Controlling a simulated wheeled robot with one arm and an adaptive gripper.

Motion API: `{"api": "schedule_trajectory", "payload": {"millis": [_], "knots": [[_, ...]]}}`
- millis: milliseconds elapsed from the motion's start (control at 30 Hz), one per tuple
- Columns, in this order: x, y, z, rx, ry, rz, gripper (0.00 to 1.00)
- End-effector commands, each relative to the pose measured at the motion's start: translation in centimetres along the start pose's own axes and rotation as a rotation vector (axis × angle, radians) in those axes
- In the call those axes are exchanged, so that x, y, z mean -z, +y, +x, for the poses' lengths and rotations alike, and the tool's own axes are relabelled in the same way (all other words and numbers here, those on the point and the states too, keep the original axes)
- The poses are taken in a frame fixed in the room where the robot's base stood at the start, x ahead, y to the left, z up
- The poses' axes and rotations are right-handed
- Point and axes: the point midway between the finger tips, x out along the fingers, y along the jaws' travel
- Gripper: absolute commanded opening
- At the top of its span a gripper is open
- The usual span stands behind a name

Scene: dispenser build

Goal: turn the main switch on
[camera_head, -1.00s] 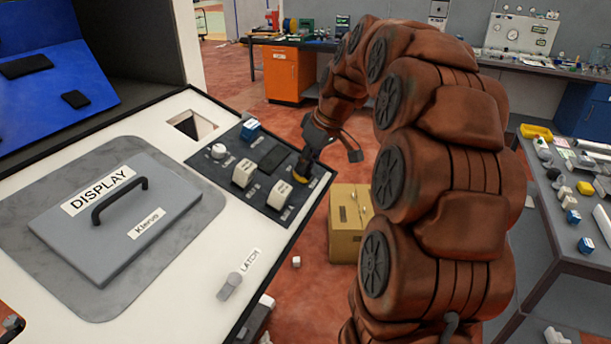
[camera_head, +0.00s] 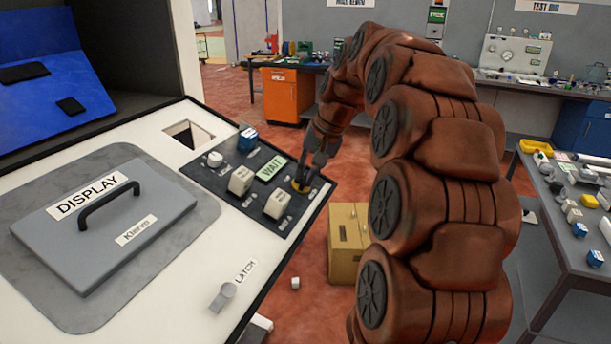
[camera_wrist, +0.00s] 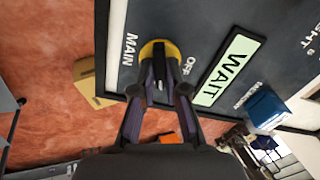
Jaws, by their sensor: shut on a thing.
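The main switch (camera_wrist: 160,50) is a knob on a yellow round base on the dark control panel, with the words MAIN and OFF beside it in the wrist view. In the head view its yellow base (camera_head: 300,187) sits at the panel's right corner. My gripper (camera_wrist: 158,90) is shut on the switch knob, and its fingers hide part of it; in the head view my gripper (camera_head: 308,172) reaches down to it. A small screen (camera_head: 271,168) on the panel is lit pale green and reads WAIT; it also shows in the wrist view (camera_wrist: 229,69).
White blocks (camera_head: 241,180), a blue block (camera_head: 247,139) and a round white knob (camera_head: 215,159) sit on the same panel. A grey DISPLAY cover (camera_head: 110,225) with a handle lies to the left. A cardboard-coloured box (camera_head: 346,240) stands on the floor beyond the panel edge.

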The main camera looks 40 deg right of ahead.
Motion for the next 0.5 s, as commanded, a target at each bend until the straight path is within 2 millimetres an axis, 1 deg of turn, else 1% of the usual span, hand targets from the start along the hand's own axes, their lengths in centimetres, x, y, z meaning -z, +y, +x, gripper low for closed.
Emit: {"api": "schedule_trajectory", "payload": {"millis": [200,500], "knots": [[0.02,0.09,-0.05,-0.002,0.001,0.166,0.00],[0.01,0.10,-0.06,-0.002,0.001,0.306,0.00]]}}
